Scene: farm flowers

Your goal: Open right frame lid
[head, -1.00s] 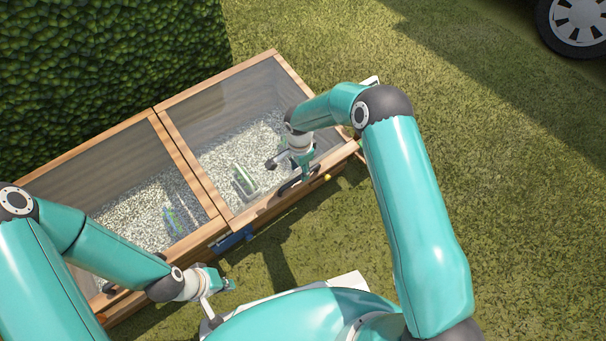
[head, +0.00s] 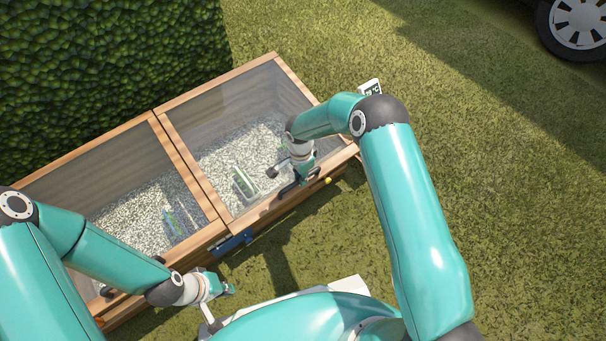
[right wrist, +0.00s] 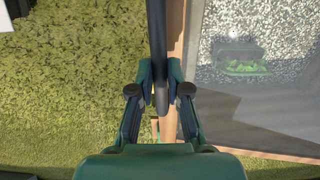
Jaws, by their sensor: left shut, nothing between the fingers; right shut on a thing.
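The wooden cold frame has two glazed lids side by side. The right frame lid (head: 192,104) lies over the right bay, with a dark handle on its front rail. My right gripper (head: 296,184) is at that rail and shut on the dark handle. In the right wrist view the handle bar (right wrist: 160,60) runs between the fingers of my right gripper (right wrist: 161,92). The left frame lid (head: 134,134) lies over the left bay. My left gripper (head: 228,290) is shut and empty in front of the frame, over the grass.
Gravel and a tray of green plants (head: 243,183) show through the right lid; the tray also shows in the right wrist view (right wrist: 240,67). A blue part (head: 235,242) is on the frame's front. A hedge (head: 110,70) stands behind. Open grass (head: 530,220) lies to the right, with a wheel (head: 578,25) at top right.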

